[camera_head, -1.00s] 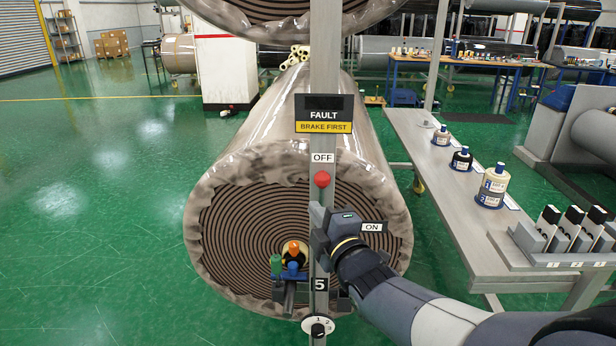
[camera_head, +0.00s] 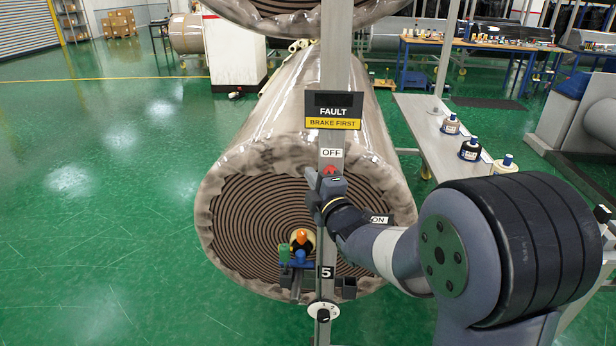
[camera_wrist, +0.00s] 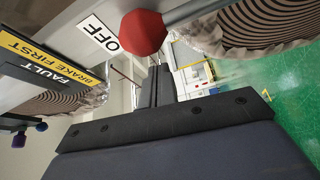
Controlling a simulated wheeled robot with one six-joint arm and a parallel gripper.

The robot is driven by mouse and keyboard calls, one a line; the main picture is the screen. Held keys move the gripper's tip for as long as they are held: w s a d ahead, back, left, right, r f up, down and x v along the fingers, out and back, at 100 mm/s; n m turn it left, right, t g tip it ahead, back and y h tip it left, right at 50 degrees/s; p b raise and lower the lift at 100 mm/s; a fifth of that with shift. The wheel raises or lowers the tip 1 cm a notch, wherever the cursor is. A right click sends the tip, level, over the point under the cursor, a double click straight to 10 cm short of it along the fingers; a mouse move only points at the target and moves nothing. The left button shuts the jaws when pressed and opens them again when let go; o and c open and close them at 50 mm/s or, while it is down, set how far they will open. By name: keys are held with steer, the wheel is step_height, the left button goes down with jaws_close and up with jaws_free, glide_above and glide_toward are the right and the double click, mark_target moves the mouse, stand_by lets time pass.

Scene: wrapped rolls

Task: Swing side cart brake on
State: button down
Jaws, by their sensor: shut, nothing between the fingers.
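The brake's red knob (camera_head: 330,170) is on the grey upright post (camera_head: 335,60), just under the OFF label (camera_head: 331,153). The ON label (camera_head: 379,220) is lower down and partly covered by my arm. My gripper (camera_head: 314,182) is at the post, just below the knob, and hides part of it. In the wrist view, the red knob (camera_wrist: 143,33) appears large beside the OFF label (camera_wrist: 99,34). My shut, empty fingers (camera_wrist: 155,85) point past the knob; I cannot tell whether they touch it.
A FAULT, BRAKE FIRST sign (camera_head: 333,111) is on the post above. A large wrapped roll (camera_head: 275,120) lies behind the post. A dial (camera_head: 323,312) and a 5 label (camera_head: 326,271) are below. A grey bench (camera_head: 440,150) with several bottles stands right. Green floor is open at left.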

steer(key=shift+w+d+f, duration=0.1)
steer(key=shift+d, duration=0.85)
steer(key=shift+f, duration=0.1)
